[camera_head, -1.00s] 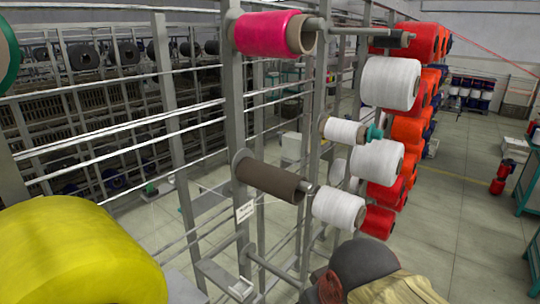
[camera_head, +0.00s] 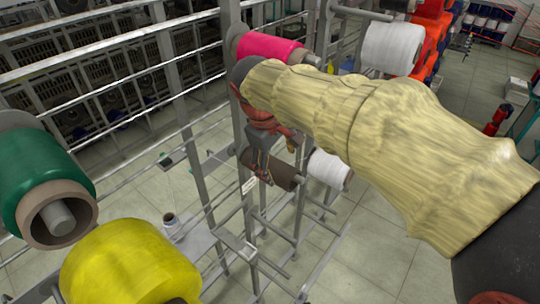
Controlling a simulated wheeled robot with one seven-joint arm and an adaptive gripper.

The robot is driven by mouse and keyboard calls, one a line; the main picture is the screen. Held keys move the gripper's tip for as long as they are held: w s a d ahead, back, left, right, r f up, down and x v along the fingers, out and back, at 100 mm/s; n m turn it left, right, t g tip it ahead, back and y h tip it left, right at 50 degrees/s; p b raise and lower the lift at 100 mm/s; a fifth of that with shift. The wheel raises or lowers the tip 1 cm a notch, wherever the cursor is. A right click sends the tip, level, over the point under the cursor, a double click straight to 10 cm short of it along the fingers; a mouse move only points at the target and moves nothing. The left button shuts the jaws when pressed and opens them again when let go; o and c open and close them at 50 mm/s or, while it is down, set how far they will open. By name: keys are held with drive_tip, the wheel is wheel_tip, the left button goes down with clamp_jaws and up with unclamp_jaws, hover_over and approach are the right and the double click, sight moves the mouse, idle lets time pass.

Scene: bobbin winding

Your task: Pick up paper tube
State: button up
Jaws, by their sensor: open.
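A bare dark brown paper tube (camera_head: 285,176) sits on a peg of the grey rack, just below the pink bobbin. My gripper (camera_head: 263,178) is open and reaches down at the tube's left part, its fingers overlapping the tube in the picture. I cannot tell whether the fingers touch it or stand in front of it. My arm, in a cream sleeve, covers part of the rack above. The tube's left end is partly hidden by my gripper.
The pink bobbin (camera_head: 268,46) is above my gripper and a white bobbin (camera_head: 328,169) is right of the tube. A green bobbin (camera_head: 45,178) and a yellow bobbin (camera_head: 130,266) are at the left. Rack posts and rails (camera_head: 187,125) stand close by.

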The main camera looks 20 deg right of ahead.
sight(280, 169)
drive_tip(key=shift+w+a+r, duration=0.1)
drive_tip(key=shift+w, duration=0.2)
drive_tip(key=shift+p+x, duration=0.75)
drive_tip(key=shift+x, duration=3.05)
drive_tip(key=shift+c, duration=1.1)
drive_tip(key=c, duration=1)
drive_tip(key=shift+c, duration=0.2)
